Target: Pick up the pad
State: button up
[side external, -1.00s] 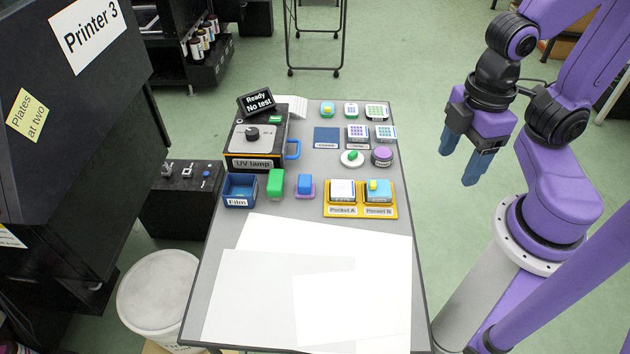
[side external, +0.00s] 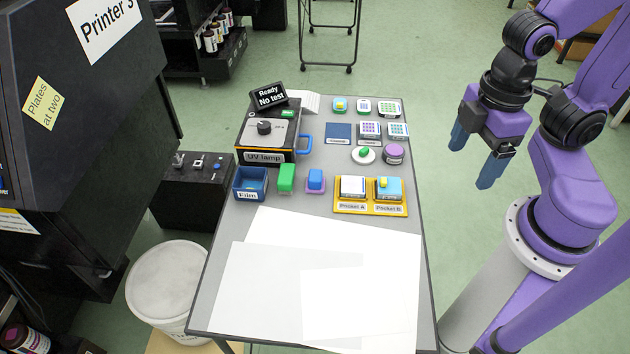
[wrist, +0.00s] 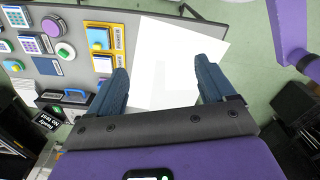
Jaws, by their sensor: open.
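A flat dark blue square (side external: 338,132), the likeliest pad, lies on the grey table behind a small label. A green piece on a white dish (side external: 364,155) sits in front of it, to the right. My gripper (side external: 473,165) is open and empty, off the table's right side, well apart from everything on it. In the wrist view my gripper (wrist: 161,66) has its fingers spread, with white sheets beyond. The dark blue square (wrist: 48,67) also shows there, left of the fingers.
A purple round tin (side external: 394,154), several small blocks and a yellow tray (side external: 370,210) with two pockets crowd the right side. The UV lamp (side external: 264,157), blue Film box (side external: 251,198) and a green block (side external: 286,178) stand left. White sheets (side external: 310,290) cover the front.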

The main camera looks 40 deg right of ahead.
jog(key=w+a+m, duration=0.1)
jog(key=w+a, duration=0.4)
jog(key=w, duration=0.4)
jog(key=m, duration=0.3)
send_over(314, 175)
notch_tip(314, 175, down, 11)
jog(key=f, duration=1.1)
jog(key=shift+w+d+f, duration=0.15)
jog(key=shift+w, duration=0.2)
jog(key=shift+s+f, duration=0.15)
jog(key=shift+f, duration=1.2)
jog(key=shift+s+f, duration=0.15)
jog(key=shift+f, duration=1.2)
jog(key=shift+c, duration=0.3)
jog(key=c, duration=1.1)
jog(key=shift+r, duration=0.1)
jog(key=shift+c, duration=0.2)
